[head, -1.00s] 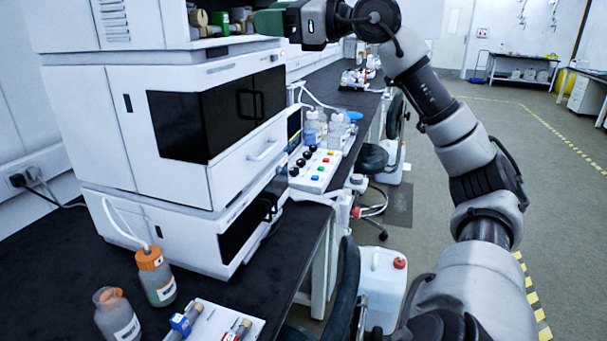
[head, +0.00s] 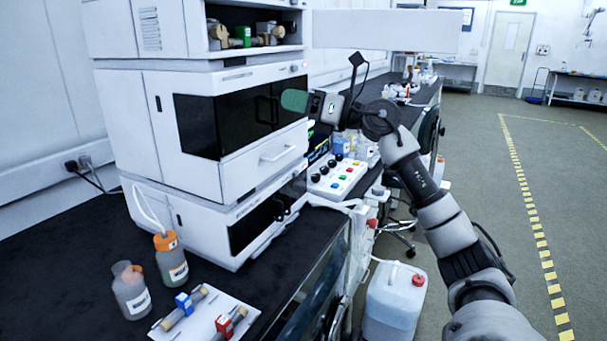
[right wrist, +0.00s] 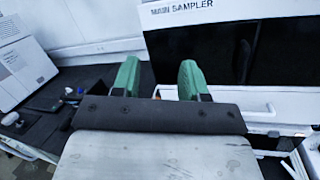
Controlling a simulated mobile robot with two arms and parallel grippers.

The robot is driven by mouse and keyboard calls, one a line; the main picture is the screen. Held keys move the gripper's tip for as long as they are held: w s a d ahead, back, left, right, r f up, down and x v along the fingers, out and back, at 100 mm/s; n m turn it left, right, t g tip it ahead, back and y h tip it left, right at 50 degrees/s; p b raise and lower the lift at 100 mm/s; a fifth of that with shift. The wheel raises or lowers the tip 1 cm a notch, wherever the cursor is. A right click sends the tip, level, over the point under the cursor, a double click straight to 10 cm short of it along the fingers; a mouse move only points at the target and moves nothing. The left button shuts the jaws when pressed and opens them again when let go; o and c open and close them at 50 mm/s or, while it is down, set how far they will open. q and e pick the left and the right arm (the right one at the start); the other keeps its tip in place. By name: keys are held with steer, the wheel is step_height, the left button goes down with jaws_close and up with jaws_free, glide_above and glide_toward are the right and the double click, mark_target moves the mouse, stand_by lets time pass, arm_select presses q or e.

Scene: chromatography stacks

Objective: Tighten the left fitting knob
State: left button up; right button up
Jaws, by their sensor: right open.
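In the head view, the top module's open bay holds a tan and dark knob-like fitting (head: 219,33) at its left. A green part (head: 243,34) sits beside it and another tan fitting (head: 268,33) is at the right. They are small, and I cannot tell how tight the left knob is. My right gripper (head: 295,101) is below and to the right of the bay, in front of the dark sampler door. Its green fingers stand apart with nothing between them in the right wrist view (right wrist: 158,77). My left gripper is not in view.
The white sampler module (head: 275,150) has a drawer handle close to the right gripper. Two bottles (head: 170,262) and a white tray (head: 190,325) with a blue and a red clamp stand on the black bench. A button panel (head: 338,178) is farther right.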

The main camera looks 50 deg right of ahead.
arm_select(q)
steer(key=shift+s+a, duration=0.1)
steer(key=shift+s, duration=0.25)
arm_select(e)
steer(key=w+d+f+m+h, duration=0.2)
steer(key=f+m, duration=0.3)
steer(key=f, duration=0.5)
steer(key=w+d+f+m+t+h, duration=0.1)
steer(key=w+d+f+m, duration=0.3)
steer(key=f, duration=0.5)
steer(key=d+m+h, duration=0.1)
steer(key=m, duration=0.1)
steer(key=shift+f+m+t+h, duration=0.3)
steer(key=shift+f, duration=0.05)
steer(key=shift+d, duration=0.1)
